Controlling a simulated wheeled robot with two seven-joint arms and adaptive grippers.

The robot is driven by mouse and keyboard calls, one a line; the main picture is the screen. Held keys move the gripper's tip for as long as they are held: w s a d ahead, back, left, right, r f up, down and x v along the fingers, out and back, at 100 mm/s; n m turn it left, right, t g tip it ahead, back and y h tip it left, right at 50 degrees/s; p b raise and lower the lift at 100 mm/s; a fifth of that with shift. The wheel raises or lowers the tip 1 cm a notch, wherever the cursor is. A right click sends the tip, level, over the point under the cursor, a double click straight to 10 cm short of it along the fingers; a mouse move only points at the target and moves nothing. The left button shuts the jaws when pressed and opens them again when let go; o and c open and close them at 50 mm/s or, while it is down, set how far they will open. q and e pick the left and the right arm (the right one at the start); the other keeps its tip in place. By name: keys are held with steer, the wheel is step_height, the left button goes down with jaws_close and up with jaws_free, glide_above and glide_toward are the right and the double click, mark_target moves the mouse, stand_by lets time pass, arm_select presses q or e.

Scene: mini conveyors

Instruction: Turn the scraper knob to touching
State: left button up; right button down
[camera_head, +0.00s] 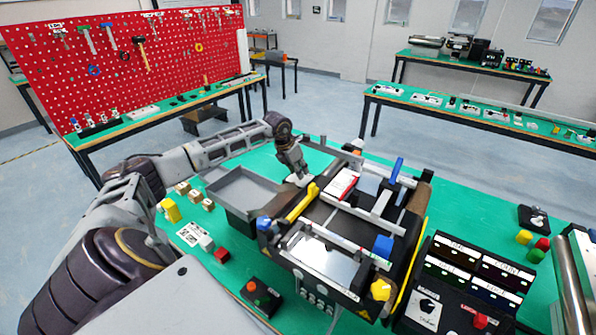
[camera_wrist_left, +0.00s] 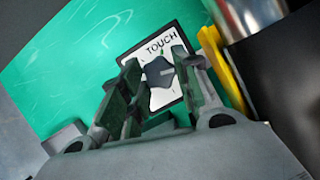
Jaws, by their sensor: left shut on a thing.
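The scraper knob (camera_wrist_left: 159,74) is dark, with a small green mark at its top edge. It sits on a white plate with a black border (camera_wrist_left: 176,38) that reads TOUCH above the knob; the lower lettering is hidden. My left gripper (camera_wrist_left: 156,68) is shut on the knob, one finger on each side. In the head view my left gripper (camera_head: 299,179) points down at the far left side of the mini conveyor (camera_head: 322,218), beside the yellow bar (camera_head: 303,202). The knob is hidden there. My right gripper is not in view.
A grey tray (camera_head: 232,188) stands left of the conveyor on the green table. Small wooden blocks, a yellow block (camera_head: 170,211) and a red block (camera_head: 222,254) lie nearby. A black control panel (camera_head: 470,275) stands at the right. A metal cylinder (camera_wrist_left: 250,15) is near the plate.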

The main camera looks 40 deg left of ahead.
arm_select(q)
steer(key=n+b, duration=0.1)
steer(key=n, duration=0.1)
steer(key=n+y+b, duration=0.1)
steer(key=n, duration=0.1)
steer(key=n+y+b, duration=0.1)
steer(key=n, duration=0.1)
steer(key=shift+w+d, duration=0.1)
steer(key=shift+d, duration=0.15)
steer(key=n+y+b, duration=0.1)
steer(key=n, duration=0.1)
steer(key=n+g+b, duration=0.1)
steer(key=n, duration=0.1)
steer(key=shift+w+d+n+y, duration=0.1)
steer(key=shift+d+n+y, duration=0.05)
steer(key=shift+n+y, duration=0.25)
steer(key=shift+n+g+b, duration=0.3)
steer(key=shift+n, duration=0.5)
steer(key=shift+w+d+r+n+g+y, duration=0.1)
steer(key=shift+n+g+y, duration=0.3)
steer(key=shift+n, duration=0.7)
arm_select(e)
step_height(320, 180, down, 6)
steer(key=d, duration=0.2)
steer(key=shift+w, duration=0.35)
arm_select(q)
steer(key=shift+n, duration=0.3)
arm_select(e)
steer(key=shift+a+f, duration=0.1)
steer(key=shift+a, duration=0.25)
